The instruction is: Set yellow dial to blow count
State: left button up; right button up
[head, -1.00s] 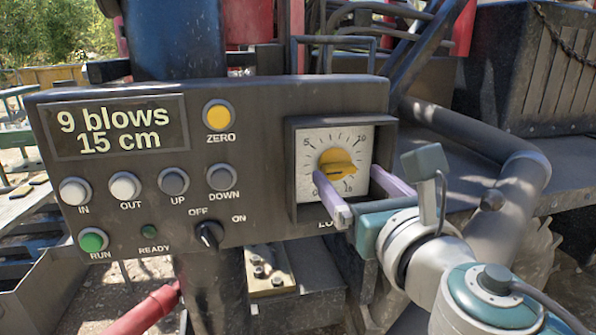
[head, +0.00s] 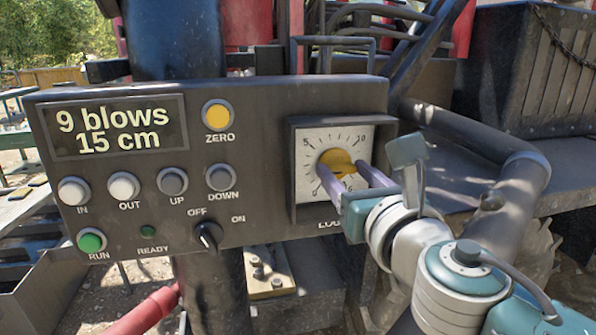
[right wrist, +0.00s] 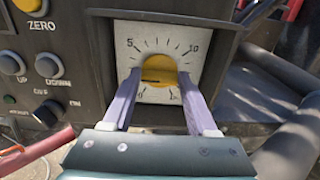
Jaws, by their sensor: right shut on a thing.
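The yellow dial (head: 336,162) sits on a white scale plate (head: 312,180) in a recessed frame at the right of the dark control panel. The scale shows 5 at upper left and 10 at upper right; the lower numbers are partly hidden. The display (head: 117,127) reads "9 blows 15 cm". My right gripper (head: 348,172) has its purple fingers on either side of the dial, shut on it. My left gripper is not in view.
The panel also carries a yellow ZERO button (head: 218,115), grey IN, OUT, UP and DOWN buttons, a green RUN button (head: 91,240) and an OFF/ON switch (head: 208,236). A thick dark pipe (head: 470,140) runs right of the panel.

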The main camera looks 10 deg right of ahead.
jog(key=c, duration=0.5)
